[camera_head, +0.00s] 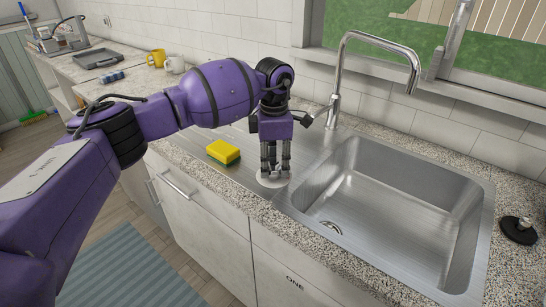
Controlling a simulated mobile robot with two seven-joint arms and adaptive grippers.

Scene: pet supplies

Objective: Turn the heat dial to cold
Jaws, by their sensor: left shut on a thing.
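My left gripper (273,170) points straight down over the left drainboard of the sink, with its fingertips at a pale round disc (273,182). It is shut on that disc or on a raised part of it; the fingers hide the middle. I cannot tell whether this disc is the heat dial, and no markings on it are readable. The chrome faucet (340,75) stands behind the sink. My right gripper is not in view.
A yellow and green sponge (223,152) lies just left of the gripper. The empty steel sink (440,190) is to the right. A dark plug-like thing (518,229) sits on the right counter. Mugs (157,58) and a tray (96,58) stand at the back left.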

